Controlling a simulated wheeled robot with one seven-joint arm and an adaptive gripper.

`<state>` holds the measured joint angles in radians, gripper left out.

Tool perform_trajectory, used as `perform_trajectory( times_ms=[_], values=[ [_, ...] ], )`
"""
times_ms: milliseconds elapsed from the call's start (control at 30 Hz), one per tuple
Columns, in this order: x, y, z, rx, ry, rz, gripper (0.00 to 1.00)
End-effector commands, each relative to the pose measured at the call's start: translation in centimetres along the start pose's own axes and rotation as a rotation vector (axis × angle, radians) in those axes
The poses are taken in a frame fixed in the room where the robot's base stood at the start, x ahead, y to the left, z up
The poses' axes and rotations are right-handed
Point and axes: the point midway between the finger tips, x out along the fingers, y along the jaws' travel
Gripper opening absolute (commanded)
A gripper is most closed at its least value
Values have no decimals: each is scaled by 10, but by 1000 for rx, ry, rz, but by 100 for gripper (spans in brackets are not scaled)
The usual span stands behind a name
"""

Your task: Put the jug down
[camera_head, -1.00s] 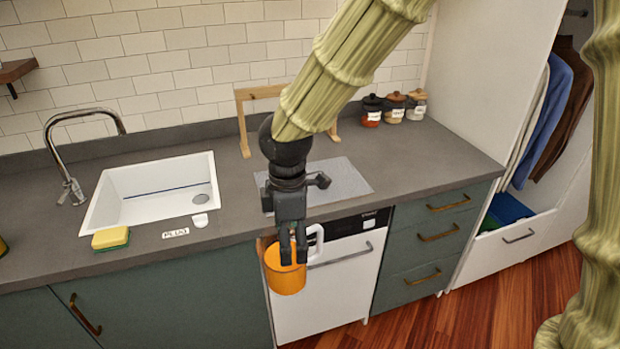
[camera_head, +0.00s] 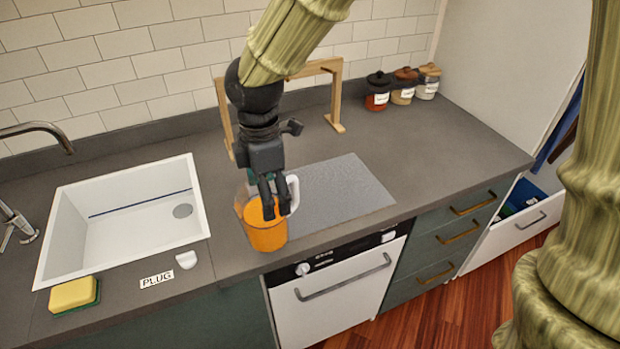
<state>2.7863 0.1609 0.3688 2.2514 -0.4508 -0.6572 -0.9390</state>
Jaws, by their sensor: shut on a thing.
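The jug (camera_head: 266,238) is a clear vessel filled with orange, with a white handle (camera_head: 292,190) on its right side. My gripper (camera_head: 273,209) comes down from above and is shut on the jug, at its rim and handle side. The jug looks upright. In the picture it overlaps the front edge of the grey countertop (camera_head: 440,165), between the sink and the grey hob-like plate. I cannot tell whether its base touches the counter.
A white sink (camera_head: 75,235) lies left, with a yellow-green sponge (camera_head: 74,294), a PLUG label (camera_head: 157,279) and a small white piece (camera_head: 187,260) near it. A grey plate (camera_head: 345,192) is right of the jug. A wooden frame (camera_head: 335,95) and several jars (camera_head: 403,85) stand behind. The right counter is clear.

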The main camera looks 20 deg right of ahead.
Motion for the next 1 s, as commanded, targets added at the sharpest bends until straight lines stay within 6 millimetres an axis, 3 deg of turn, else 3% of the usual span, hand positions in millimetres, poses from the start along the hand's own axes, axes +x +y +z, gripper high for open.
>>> perform_trajectory(
  times_ms=[167, 1000],
  values=[
    [-1, 12, 9, 2, 1, 2, 8],
    [12, 120, 96, 2, 1, 2, 8]
  ],
)
